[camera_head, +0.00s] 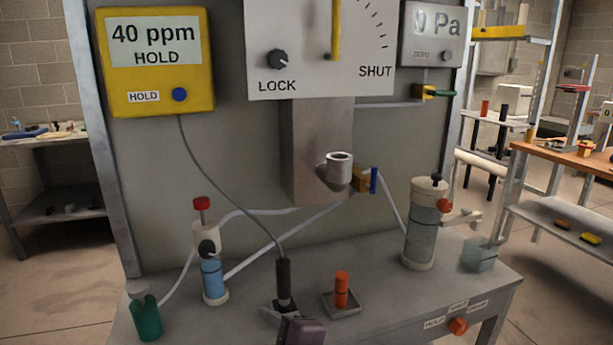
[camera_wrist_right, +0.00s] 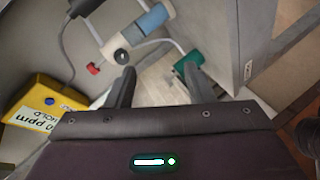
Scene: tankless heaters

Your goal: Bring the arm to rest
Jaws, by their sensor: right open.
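My right gripper (camera_wrist_right: 158,68) is open in the right wrist view, its two dark fingers apart with nothing held between them. The green bottle (camera_wrist_right: 187,62) shows close to the right fingertip; I cannot tell whether they touch. The blue column with white ends (camera_wrist_right: 152,19) and its red knob (camera_wrist_right: 93,69) lie beyond the fingers. In the head view, a dark purple part of mine (camera_head: 302,331) shows at the bottom edge, in front of the black probe (camera_head: 283,280). My left gripper is in neither view.
The bench (camera_head: 385,305) holds the green bottle (camera_head: 145,312), the blue column (camera_head: 213,275), an orange-topped piece (camera_head: 341,289) and a tall clear cylinder (camera_head: 420,230). The yellow meter (camera_head: 156,62) reads 40 ppm HOLD. A cable and tubes cross the back panel.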

